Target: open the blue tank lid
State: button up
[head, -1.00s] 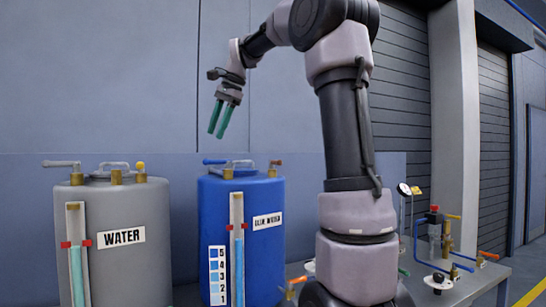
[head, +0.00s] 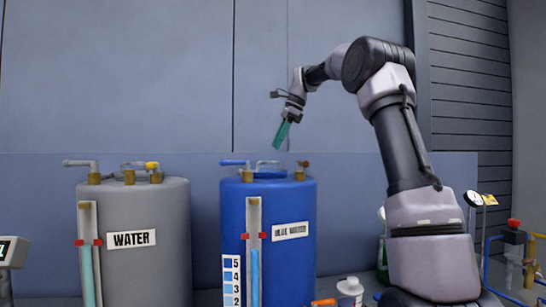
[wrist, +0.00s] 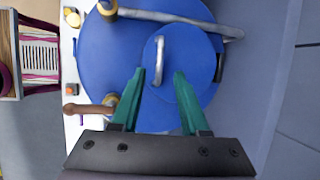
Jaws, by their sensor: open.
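The blue tank (head: 290,250) stands in the middle of the head view, with a sight tube and a number scale on its front. Its round blue lid (wrist: 195,85) carries a metal bar handle (wrist: 160,60) and looks shut in the wrist view. In the head view the lid (head: 268,174) shows edge-on on the tank top. My gripper (head: 281,138) is above the tank with green fingers pointing down. In the wrist view my gripper (wrist: 160,74) is open and empty, its fingertips on either side of the near end of the handle, apart from it.
A pipe with a brass fitting (wrist: 107,8) crosses the tank top, and a brown-handled valve (wrist: 90,108) sits at its edge. The grey water tank (head: 150,260) stands to the left. A white bottle (head: 350,290) is at the right. A wall is behind.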

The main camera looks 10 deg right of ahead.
jog(key=x, duration=0.5)
jog(key=shift+a+f, duration=0.25)
jog(key=shift+f, duration=0.05)
grip_shut()
dwell(1.1)
